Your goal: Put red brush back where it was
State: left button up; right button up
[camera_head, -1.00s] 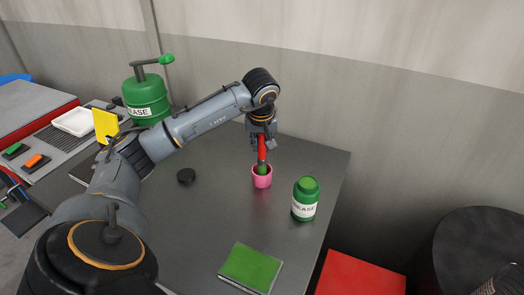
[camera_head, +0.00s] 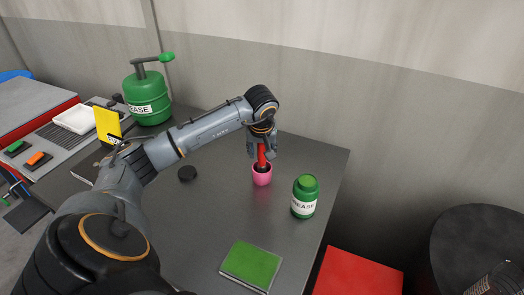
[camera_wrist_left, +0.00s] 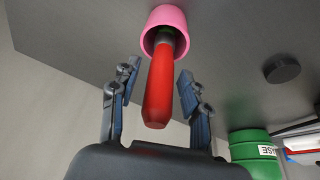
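The red brush (camera_head: 261,157) stands in the pink cup (camera_head: 262,178) on the grey table. In the left wrist view the red handle (camera_wrist_left: 160,85) sticks out of the pink cup (camera_wrist_left: 165,24), and a bit of green shows at the cup's mouth. The brush's lower end is hidden inside the cup. My left gripper (camera_head: 262,152) is above the cup, with its fingers on either side of the handle. In the left wrist view my left gripper (camera_wrist_left: 157,90) is open, with gaps between both fingers and the handle. My right gripper is out of view.
A green grease jar (camera_head: 305,197) stands right of the cup. A green pad (camera_head: 251,265) lies near the front, and a black round cap (camera_head: 187,173) lies to the left. A large green grease can (camera_head: 147,97) stands at the back left. A red box (camera_head: 358,276) is beyond the table's right edge.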

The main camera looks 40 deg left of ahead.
pick_arm(q)
jog(key=shift+r, duration=0.1)
jog(key=b+v, duration=0.1)
jog(key=v, duration=1.1)
